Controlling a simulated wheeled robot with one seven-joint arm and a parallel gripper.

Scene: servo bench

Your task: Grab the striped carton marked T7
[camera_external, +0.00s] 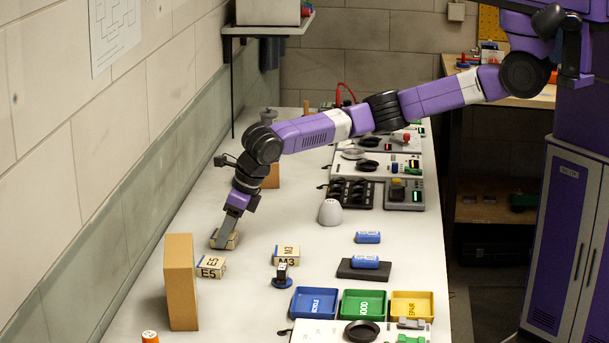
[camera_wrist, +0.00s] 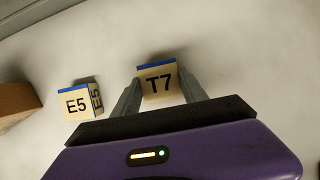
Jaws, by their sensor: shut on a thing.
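The T7 carton (camera_wrist: 160,82) is a small tan box with a blue stripe along its top edge and T7 in black. It stands on the bench between my gripper's fingers in the wrist view. My gripper (camera_wrist: 158,92) is shut on it, one finger on each side. In the external view my gripper (camera_external: 224,238) reaches down to the bench near the wall, and the T7 carton (camera_external: 233,240) is partly hidden behind the fingers.
A similar E5 carton (camera_external: 211,267) stands close by, also in the wrist view (camera_wrist: 76,103). An M3 carton (camera_external: 286,254) is to the right. A tall cardboard box (camera_external: 180,283) stands in front. Blue, green and yellow trays (camera_external: 340,304) lie at the front right. Bench between is clear.

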